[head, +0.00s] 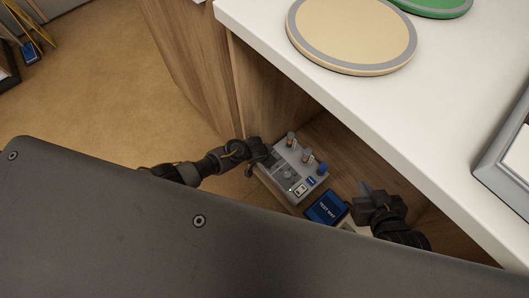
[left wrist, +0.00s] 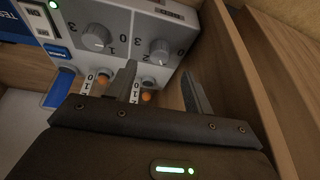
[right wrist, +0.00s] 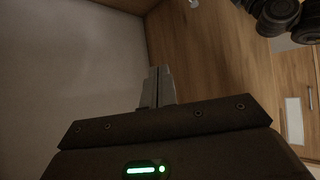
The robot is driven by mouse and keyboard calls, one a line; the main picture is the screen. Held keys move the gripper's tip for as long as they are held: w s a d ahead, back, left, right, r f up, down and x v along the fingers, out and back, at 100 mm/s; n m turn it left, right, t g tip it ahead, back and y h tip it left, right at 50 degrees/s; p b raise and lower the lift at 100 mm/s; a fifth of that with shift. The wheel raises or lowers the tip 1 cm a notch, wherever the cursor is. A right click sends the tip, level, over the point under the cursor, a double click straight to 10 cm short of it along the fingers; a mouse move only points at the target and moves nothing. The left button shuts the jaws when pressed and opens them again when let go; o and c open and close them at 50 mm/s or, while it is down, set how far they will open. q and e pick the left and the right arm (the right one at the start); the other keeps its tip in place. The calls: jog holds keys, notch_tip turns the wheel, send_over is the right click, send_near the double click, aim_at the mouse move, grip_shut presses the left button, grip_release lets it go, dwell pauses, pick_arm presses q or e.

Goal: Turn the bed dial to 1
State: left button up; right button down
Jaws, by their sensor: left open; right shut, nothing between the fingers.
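A grey control box (head: 286,187) stands in the open wooden compartment under the white top. In the left wrist view it appears upside down, with two round grey dials, one at left (left wrist: 96,37) and one at right (left wrist: 160,52), with numbers around them. Which is the bed dial, and its exact setting, I cannot tell. My left gripper (head: 264,152) is at the box's left edge; in its wrist view the open, empty fingers (left wrist: 159,74) point toward the right dial, apart from it. My right gripper (head: 366,190) is shut and empty, right of the box.
Orange-tipped switches (left wrist: 147,96) stand on the box near my left fingers. A blue-screened device (head: 325,208) lies beside the box. Wooden compartment walls (head: 265,90) and the white top's edge (head: 330,112) confine both arms. A beige round mat (head: 350,32) lies on top.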

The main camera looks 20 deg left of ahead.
pick_arm(q)
jog(key=p+v, duration=0.2)
jog(key=v, duration=0.2)
jog(key=shift+s+r, duration=0.1)
jog(key=shift+r, duration=0.15)
pick_arm(e)
jog(key=s+d+f+m+g+h, duration=0.1)
jog(key=s+d+f+g+h, duration=0.1)
jog(key=s+d+f+g, duration=0.2)
jog(key=s+d+g, duration=0.1)
jog(key=s, duration=0.2)
jog(key=shift+s+d+m+g+h, duration=0.2)
jog(key=shift+d+m+g+h, duration=0.1)
